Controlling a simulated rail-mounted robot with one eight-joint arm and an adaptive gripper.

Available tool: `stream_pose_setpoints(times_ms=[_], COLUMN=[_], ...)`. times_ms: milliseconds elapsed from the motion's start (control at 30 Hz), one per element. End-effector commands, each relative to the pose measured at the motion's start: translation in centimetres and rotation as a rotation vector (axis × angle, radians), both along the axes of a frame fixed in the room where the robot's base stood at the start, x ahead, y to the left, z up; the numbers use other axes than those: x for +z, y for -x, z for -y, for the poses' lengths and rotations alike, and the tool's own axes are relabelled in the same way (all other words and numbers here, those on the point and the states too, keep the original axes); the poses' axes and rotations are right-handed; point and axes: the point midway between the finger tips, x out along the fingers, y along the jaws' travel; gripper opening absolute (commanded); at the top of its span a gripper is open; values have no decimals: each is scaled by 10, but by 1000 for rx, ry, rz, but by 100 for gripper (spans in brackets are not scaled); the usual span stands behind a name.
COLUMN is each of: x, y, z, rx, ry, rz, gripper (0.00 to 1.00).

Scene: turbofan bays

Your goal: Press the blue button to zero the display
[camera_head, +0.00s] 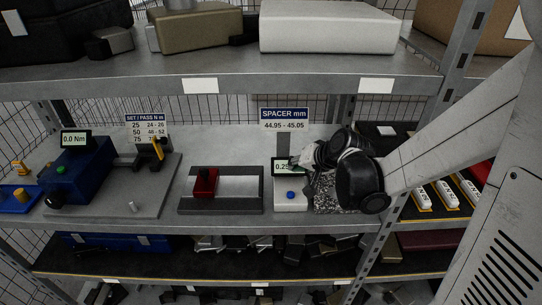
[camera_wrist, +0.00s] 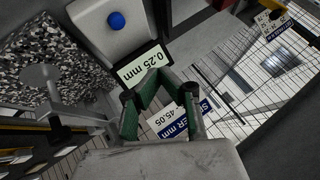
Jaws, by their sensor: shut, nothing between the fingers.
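The blue button (camera_head: 290,195) is on the front of a light-grey gauge base below its small display (camera_head: 280,167). In the wrist view the round blue button (camera_wrist: 116,20) stands on the pale housing, and the display (camera_wrist: 142,67) reads 0.25 mm. My gripper (camera_head: 303,162) is beside the display, above and slightly right of the button in the head view; it partly covers the display. In the wrist view my gripper (camera_wrist: 156,82) has its green-lined fingers shut and empty, near the display's edge and apart from the button.
A speckled granite plate (camera_wrist: 60,65) lies beside the gauge. The spacer sign (camera_head: 284,118) stands behind it. A red block (camera_head: 205,182) sits on a grey fixture to the left, with a blue torque tester (camera_head: 75,175) farther left. A shelf (camera_head: 220,88) spans above.

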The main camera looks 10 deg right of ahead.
Motion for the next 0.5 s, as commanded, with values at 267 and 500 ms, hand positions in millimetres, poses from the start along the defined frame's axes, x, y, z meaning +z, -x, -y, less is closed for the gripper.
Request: stream_pose_setpoints(times_ms=[267, 500], x=[0, 0], y=[-8, -8], z=[2, 2], rx=[-8, -8], ry=[-26, -26], rz=[5, 5], gripper=[0, 0])
